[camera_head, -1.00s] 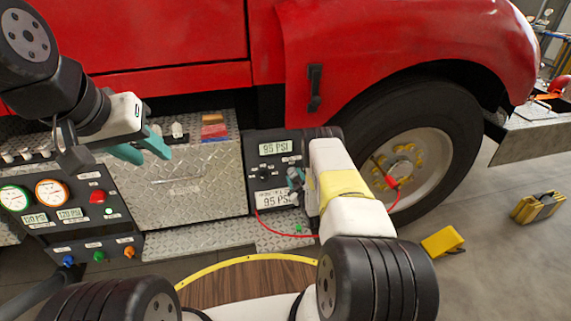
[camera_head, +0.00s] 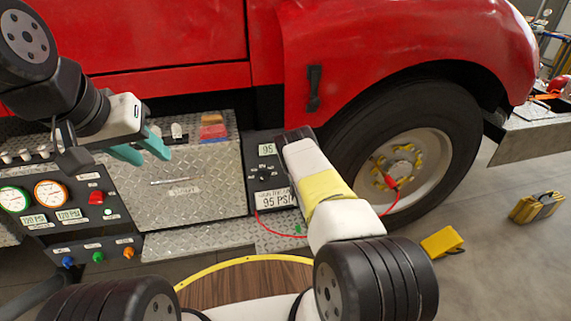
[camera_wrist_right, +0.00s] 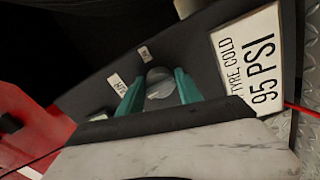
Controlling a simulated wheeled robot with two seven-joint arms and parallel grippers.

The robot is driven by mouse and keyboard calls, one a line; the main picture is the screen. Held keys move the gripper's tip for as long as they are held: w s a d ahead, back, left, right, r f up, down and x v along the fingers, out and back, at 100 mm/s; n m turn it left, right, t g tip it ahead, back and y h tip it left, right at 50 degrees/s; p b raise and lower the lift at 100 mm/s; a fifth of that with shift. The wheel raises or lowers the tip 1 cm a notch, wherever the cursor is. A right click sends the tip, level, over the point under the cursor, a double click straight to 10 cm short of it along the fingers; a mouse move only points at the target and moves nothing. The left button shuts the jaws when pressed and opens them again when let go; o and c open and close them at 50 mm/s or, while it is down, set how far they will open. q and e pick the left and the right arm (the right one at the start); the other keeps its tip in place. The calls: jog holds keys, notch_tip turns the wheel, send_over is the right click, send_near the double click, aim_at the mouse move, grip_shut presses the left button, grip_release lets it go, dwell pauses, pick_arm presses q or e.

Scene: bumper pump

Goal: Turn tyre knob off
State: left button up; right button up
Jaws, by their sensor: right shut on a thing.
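The tyre panel (camera_head: 264,181) is a dark box with a 95 display and a "95 PSI" label, beside the front wheel. In the right wrist view the tyre knob (camera_wrist_right: 160,84) is a round grey knob between the teal fingers of my right gripper (camera_wrist_right: 158,92), which is shut on it. In the head view my right arm hides those fingers and part of the panel. My left gripper (camera_head: 146,151) is open and empty, over the metal box left of the panel.
A second panel (camera_head: 68,212) with gauges, a red button and coloured knobs stands at the left. A red hose (camera_head: 391,183) runs to the wheel (camera_head: 405,160). A yellow block (camera_head: 441,242) and yellow case (camera_head: 537,207) lie on the floor.

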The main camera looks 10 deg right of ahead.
jog(key=shift+w+d+r, duration=0.15)
jog(key=shift+d+r, duration=0.05)
jog(key=shift+r, duration=0.15)
jog(key=o, duration=1.1)
jog(key=shift+o, duration=1)
jog(key=shift+a+f, duration=0.1)
jog(key=shift+f, duration=0.05)
jog(key=s, duration=0.8)
jog(key=shift+r, duration=0.25)
